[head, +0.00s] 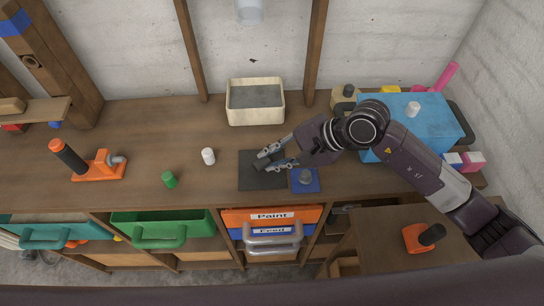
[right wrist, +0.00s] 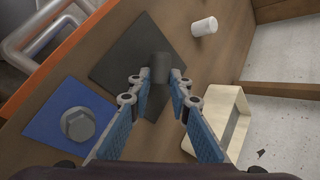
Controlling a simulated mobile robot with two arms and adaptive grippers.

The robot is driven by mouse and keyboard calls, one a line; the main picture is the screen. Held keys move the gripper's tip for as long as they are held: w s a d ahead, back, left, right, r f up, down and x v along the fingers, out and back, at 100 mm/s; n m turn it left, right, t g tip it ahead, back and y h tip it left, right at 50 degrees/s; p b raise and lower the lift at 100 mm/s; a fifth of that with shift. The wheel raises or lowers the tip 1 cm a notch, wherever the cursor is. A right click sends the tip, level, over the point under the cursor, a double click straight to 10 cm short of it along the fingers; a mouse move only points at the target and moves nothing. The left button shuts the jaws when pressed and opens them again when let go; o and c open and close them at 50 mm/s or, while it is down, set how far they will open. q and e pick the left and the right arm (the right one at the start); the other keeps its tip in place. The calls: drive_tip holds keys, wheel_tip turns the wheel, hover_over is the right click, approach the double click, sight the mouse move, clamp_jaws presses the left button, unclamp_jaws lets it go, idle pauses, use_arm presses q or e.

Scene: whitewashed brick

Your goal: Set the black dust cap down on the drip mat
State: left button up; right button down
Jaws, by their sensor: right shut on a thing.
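The drip mat (head: 263,182) is a dark square lying flat on the workbench, and it also shows in the right wrist view (right wrist: 115,62). The black dust cap (right wrist: 160,66) is a small dark cylinder between the fingertips of my right gripper (right wrist: 158,84), which is shut on it. In the head view my right gripper (head: 267,161) reaches in from the right, above the mat. The cap lies over the mat there and is hard to tell from it. Whether it touches the mat I cannot tell. My left gripper is not in view.
A blue square (head: 314,187) with a grey bolt-like piece (head: 305,176) is right beside the mat. A white cap (head: 208,156) and a green cap (head: 169,180) stand to the left. A cream tray (head: 255,117) is behind. A blue box (head: 430,135) stands right.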

drive_tip(key=shift+f, duration=0.2)
drive_tip(key=c, duration=1.7)
unclamp_jaws()
drive_tip(key=shift+v, duration=4.05)
